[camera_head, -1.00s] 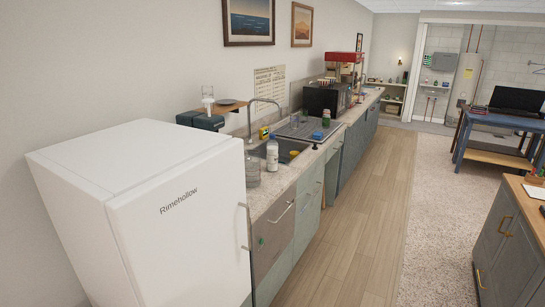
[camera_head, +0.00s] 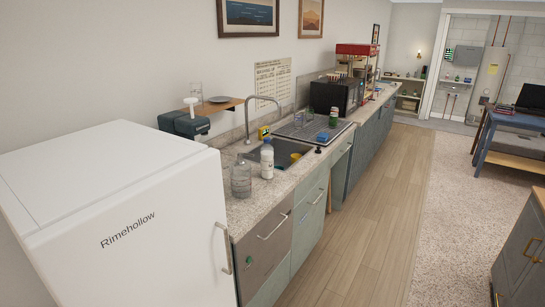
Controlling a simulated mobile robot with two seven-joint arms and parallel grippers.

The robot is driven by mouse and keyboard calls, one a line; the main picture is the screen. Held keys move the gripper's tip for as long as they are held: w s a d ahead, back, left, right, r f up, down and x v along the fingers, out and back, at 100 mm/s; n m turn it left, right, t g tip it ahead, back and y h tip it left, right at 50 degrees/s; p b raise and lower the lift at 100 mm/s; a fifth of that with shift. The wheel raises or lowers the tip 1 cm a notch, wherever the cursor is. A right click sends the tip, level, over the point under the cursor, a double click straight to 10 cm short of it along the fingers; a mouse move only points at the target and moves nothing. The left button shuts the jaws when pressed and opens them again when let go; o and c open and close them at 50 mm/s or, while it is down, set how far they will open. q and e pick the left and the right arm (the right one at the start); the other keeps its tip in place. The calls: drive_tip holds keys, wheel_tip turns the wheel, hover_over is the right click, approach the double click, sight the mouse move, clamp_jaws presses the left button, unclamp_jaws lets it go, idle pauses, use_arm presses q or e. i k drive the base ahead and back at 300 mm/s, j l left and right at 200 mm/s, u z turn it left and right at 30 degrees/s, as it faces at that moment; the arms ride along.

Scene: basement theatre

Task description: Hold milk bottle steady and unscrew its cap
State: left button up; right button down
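A white bottle with a light blue cap (camera_head: 267,159), which looks like the milk bottle, stands upright on the counter (camera_head: 246,212) in front of the sink. A clear, ribbed bottle or jar (camera_head: 241,180) stands just left of it, nearer the fridge. Neither of my grippers is in view.
The white fridge (camera_head: 125,225) fills the lower left and borders the counter. The sink (camera_head: 284,155), a faucet, a dish rack and a black microwave (camera_head: 336,97) line the counter further back. The wooden floor (camera_head: 368,215) is clear. A grey cabinet (camera_head: 522,250) stands at right.

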sight(267, 150)
drive_tip(key=i+l+u, duration=0.1)
drive_tip(key=i+l, duration=0.8)
drive_tip(key=i+l+u, duration=0.1)
drive_tip(key=i+l, duration=0.75)
drive_tip(key=l, duration=0.15)
